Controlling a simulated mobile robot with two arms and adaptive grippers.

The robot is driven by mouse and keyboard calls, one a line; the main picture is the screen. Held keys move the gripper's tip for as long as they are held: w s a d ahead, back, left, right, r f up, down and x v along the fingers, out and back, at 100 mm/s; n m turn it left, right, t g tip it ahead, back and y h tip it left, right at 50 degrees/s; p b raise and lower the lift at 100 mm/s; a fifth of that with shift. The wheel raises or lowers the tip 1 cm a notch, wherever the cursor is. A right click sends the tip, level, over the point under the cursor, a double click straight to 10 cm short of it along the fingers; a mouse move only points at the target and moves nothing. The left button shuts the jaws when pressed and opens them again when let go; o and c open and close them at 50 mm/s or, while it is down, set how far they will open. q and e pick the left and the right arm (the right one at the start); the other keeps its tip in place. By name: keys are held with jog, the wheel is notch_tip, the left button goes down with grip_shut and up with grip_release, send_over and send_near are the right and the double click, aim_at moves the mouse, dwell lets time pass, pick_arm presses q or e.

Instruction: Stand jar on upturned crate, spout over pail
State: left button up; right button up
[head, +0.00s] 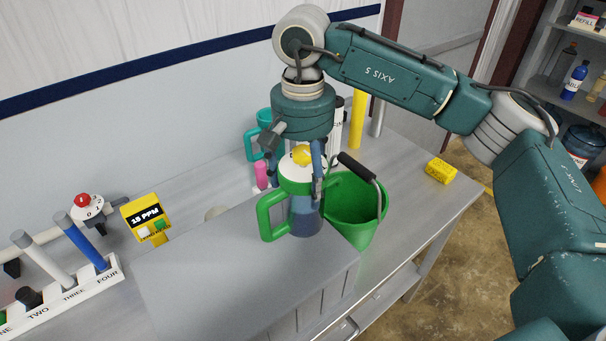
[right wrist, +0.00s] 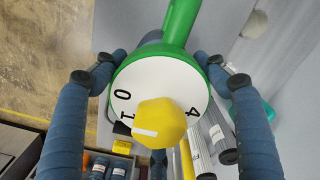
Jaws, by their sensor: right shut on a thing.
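The jar (head: 306,217) has a blue body, a green collar and handle, and a white dial top with a yellow knob (right wrist: 160,122). My right gripper (head: 298,178) comes down from above, shut on the jar, its fingers on both sides of the collar. The jar looks upright at the far right corner of the grey upturned crate (head: 240,265); I cannot tell whether its base touches the crate. The green pail (head: 365,228) with a dark-gripped handle stands just right of the jar. The jar's spout is hidden. My left gripper is out of view.
A teal mug (head: 252,143), a pink bottle (head: 261,176) and a yellow cylinder (head: 357,120) stand behind the jar. A yellow sponge (head: 440,170) lies at the right table edge. A yellow meter (head: 146,216) and a rod rack (head: 75,290) are at left.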

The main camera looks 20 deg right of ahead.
aim_at(302, 151)
jog(key=shift+r, duration=0.1)
jog(key=o, duration=1.9)
jog(key=shift+s, duration=0.1)
jog(key=shift+o, duration=0.2)
jog(key=shift+r, duration=0.1)
notch_tip(302, 151, up, 6)
jog(key=shift+r+b, duration=0.15)
jog(key=shift+b, duration=0.85)
notch_tip(302, 151, up, 6)
jog(key=shift+f, duration=0.2)
